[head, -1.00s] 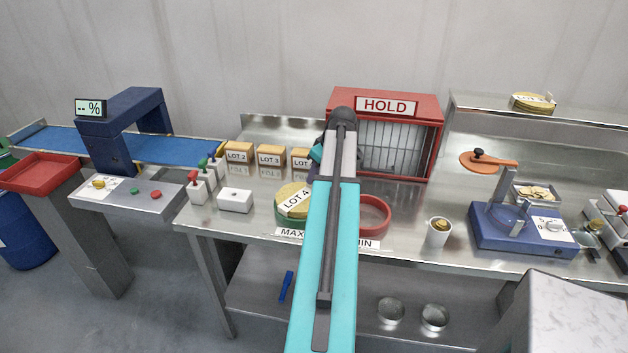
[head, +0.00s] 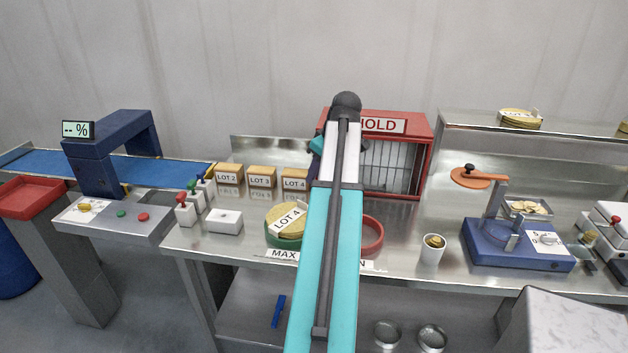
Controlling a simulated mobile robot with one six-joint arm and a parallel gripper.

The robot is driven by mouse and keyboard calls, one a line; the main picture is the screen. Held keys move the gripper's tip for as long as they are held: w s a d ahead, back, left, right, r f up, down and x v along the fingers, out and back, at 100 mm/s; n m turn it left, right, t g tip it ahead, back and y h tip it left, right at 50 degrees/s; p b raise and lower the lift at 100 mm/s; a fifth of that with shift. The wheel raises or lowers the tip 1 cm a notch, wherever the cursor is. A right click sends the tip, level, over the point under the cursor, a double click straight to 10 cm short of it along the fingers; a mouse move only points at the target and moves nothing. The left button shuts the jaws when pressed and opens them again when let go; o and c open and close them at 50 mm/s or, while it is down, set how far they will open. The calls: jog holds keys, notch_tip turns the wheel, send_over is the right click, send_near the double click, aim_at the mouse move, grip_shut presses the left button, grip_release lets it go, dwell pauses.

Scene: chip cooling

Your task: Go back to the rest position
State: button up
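My arm reaches up the middle of the head view, over the steel bench (head: 225,248). Its teal and grey links hide the space behind them. My gripper is hidden behind my own arm, so its fingers cannot be seen. A yellow bag marked LOT 4 (head: 283,217) lies tilted in the green ring (head: 287,242) marked MAX, left of my arm. The red ring (head: 373,233) is right of my arm and looks empty, partly covered by the arm.
The red HOLD cage (head: 425,150) stands behind my arm. Yellow lot boxes (head: 262,172) line the back left. A white cup (head: 432,249) and a blue device (head: 510,248) stand right. A conveyor (head: 135,166) and red tray (head: 38,195) are far left.

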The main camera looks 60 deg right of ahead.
jog(key=shift+s+r, duration=0.1)
jog(key=shift+r, duration=0.15)
dwell(0.4)
